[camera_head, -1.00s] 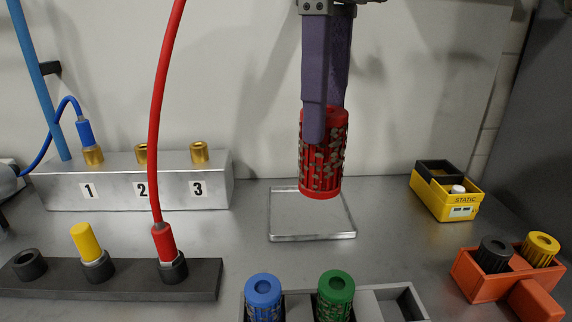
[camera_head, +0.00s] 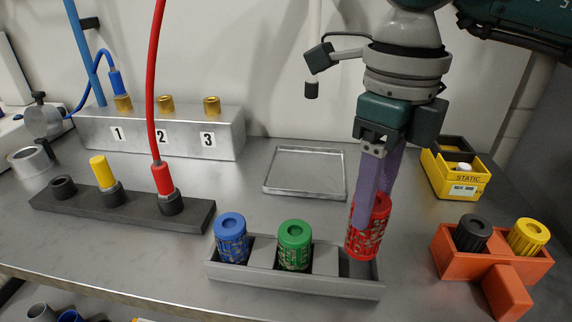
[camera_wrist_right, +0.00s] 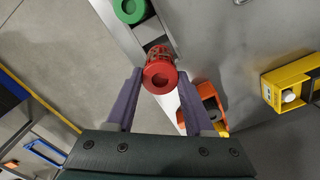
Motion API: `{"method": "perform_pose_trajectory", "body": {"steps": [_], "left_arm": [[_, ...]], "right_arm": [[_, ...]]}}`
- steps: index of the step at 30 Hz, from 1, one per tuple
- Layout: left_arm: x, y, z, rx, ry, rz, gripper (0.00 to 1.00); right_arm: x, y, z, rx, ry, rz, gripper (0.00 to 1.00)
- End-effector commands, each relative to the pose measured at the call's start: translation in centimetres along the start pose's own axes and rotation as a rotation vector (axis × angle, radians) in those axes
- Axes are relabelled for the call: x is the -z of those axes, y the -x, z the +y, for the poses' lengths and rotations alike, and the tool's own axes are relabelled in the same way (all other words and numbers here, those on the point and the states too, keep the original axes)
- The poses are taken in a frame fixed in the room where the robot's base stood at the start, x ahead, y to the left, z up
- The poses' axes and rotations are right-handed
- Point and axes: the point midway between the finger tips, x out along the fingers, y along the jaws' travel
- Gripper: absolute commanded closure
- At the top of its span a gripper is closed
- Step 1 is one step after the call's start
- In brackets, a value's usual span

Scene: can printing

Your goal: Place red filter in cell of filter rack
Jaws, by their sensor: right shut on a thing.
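The red filter (camera_head: 368,228) is a red cylinder with dark speckled sides. My right gripper (camera_head: 369,205) is shut on it and holds it upright over the right end of the grey filter rack (camera_head: 300,282). The filter's lower end overlaps the right cell in the head view; I cannot tell how far it is inside. The red filter also shows in the right wrist view (camera_wrist_right: 159,75), between the two purple fingers. A blue filter (camera_head: 231,238) stands in the left cell and a green filter (camera_head: 294,245) in the middle cell. My left gripper is not in view.
An empty clear tray (camera_head: 305,173) lies behind the rack. An orange box (camera_head: 480,266) with black and yellow caps stands right of it, and a yellow STATIC box (camera_head: 455,170) behind that. A dark connector strip (camera_head: 130,208) lies left; the numbered metal block (camera_head: 160,134) stands behind it.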

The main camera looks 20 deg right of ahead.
Motion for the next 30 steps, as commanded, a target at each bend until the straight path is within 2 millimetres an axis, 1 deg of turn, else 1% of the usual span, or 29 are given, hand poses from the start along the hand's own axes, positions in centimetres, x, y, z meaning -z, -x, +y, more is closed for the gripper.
{"method": "perform_pose_trajectory", "body": {"steps": [1,5,13,16,22,26,27,30], "left_arm": [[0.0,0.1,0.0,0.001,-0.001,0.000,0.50],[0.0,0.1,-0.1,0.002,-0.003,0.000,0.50],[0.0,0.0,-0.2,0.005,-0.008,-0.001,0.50],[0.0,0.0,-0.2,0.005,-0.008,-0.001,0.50],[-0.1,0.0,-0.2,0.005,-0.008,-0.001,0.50],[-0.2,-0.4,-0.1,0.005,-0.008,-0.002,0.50],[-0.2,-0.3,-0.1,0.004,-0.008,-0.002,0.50],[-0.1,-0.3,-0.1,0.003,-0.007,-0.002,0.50]], "right_arm": [[0.1,-0.8,0.0,-0.001,0.000,0.003,1.00],[0.0,-1.9,0.0,-0.001,0.000,0.000,1.00],[0.0,-5.7,0.0,-0.001,-0.001,0.001,1.00],[0.0,-6.2,0.0,0.001,0.000,0.000,1.00],[0.0,-6.1,0.0,0.001,0.001,-0.001,1.00],[0.0,-6.6,0.0,0.001,0.000,-0.001,1.00],[0.0,-6.5,0.0,0.001,0.000,-0.001,0.44],[0.0,-6.4,0.0,0.001,0.000,-0.001,0.32]]}}
